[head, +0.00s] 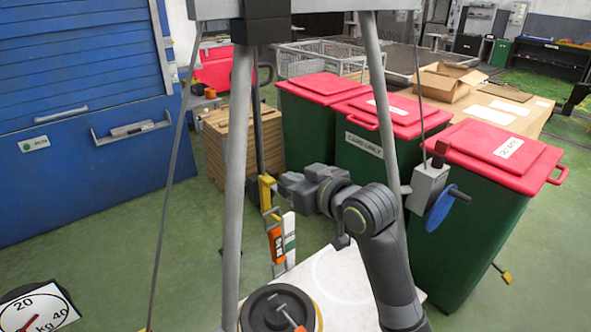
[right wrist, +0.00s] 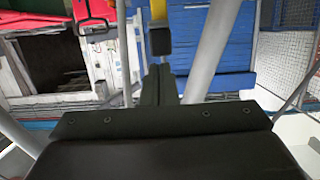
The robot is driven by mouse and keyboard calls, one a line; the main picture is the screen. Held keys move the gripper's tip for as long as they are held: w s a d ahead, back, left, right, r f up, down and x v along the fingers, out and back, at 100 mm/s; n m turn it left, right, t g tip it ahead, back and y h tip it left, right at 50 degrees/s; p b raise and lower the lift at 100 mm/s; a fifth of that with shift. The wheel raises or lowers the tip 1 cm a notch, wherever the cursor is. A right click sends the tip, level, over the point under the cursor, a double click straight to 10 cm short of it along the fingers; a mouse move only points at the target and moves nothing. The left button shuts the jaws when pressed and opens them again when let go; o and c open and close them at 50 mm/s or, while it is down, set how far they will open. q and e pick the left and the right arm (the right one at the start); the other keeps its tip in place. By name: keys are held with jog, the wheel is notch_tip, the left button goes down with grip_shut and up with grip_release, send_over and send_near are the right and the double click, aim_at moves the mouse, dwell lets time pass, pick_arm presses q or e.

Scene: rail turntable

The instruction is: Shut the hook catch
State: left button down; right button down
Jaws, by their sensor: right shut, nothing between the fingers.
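A yellow hook-like piece (head: 267,190) hangs at the lower end of a dark rod between the grey legs in the head view. Its catch is too small to make out, so I cannot tell whether it is open or shut. My right gripper (head: 284,183) is shut and empty, just right of the yellow piece; I cannot tell whether they touch. In the right wrist view, the closed fingers (right wrist: 160,84) point at a black block (right wrist: 160,41) below a yellow part (right wrist: 158,10). My left gripper is not in view.
Grey frame legs (head: 236,190) stand either side of the rod. Orange-and-white pieces (head: 276,243) hang below the yellow piece. A black disc (head: 258,311) lies below, by a white surface (head: 345,275). A grey box with a blue wheel (head: 445,208) sits by the right leg. Red-lidded bins (head: 500,150) stand behind.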

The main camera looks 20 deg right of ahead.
jog(key=shift+w+f, duration=0.1)
jog(key=shift+f, duration=0.05)
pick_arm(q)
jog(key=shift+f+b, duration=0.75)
pick_arm(e)
jog(key=shift+s+f+t, duration=0.2)
jog(key=shift+f+t, duration=0.1)
jog(key=shift+t, duration=0.1)
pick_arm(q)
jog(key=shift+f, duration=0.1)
